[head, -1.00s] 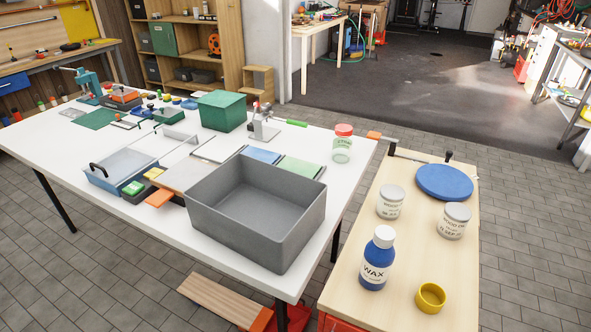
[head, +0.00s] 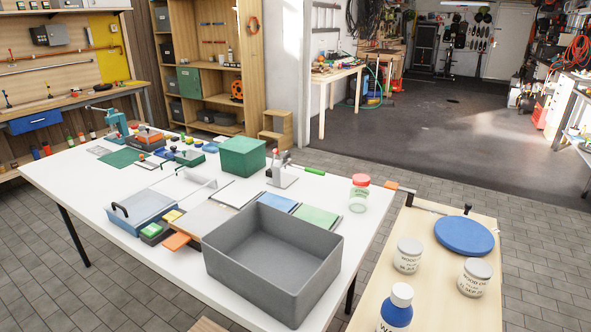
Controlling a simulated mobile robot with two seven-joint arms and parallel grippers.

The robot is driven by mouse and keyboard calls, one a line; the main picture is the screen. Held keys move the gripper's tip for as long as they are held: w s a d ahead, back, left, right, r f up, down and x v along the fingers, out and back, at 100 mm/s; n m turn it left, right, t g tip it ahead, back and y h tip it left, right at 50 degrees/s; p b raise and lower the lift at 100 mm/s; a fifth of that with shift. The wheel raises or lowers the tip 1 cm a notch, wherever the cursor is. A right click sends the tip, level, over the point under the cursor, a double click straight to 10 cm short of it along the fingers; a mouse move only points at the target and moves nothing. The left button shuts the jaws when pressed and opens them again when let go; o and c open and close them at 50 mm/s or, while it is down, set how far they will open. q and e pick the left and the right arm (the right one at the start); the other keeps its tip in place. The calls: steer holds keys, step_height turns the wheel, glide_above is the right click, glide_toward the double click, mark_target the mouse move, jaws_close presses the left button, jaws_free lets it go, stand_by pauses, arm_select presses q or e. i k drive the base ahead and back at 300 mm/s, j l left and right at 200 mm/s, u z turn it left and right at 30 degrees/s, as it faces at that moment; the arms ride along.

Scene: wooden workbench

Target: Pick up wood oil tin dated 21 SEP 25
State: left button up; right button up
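Two pale tins with grey lids stand upright on the light wooden bench at the right. The left tin (head: 408,256) has a "WOOD OIL" label whose date line is too small to read surely. The right tin (head: 475,278) also reads "WOOD OIL", and its date line shows "SEP"; the day digits are not clear, perhaps 21 or 11. The two tins stand apart, with bare wood between them. Neither of my grippers is in view.
A blue disc (head: 464,236) lies behind the tins. A blue wax bottle (head: 396,312) stands in front, cut off by the lower edge. A grey bin (head: 275,268) and a red-lidded jar (head: 359,194) stand on the white table (head: 190,285) at left. Bare wood lies around the tins.

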mark_target(475, 275)
steer(key=k+l, duration=0.25)
steer(key=l, duration=0.15)
steer(key=k+l, duration=0.25)
steer(key=l, duration=0.15)
steer(key=k+l, duration=0.25)
steer(key=l, duration=0.15)
steer(key=k+l, duration=0.25)
steer(key=l, duration=0.15)
steer(key=z, duration=0.05)
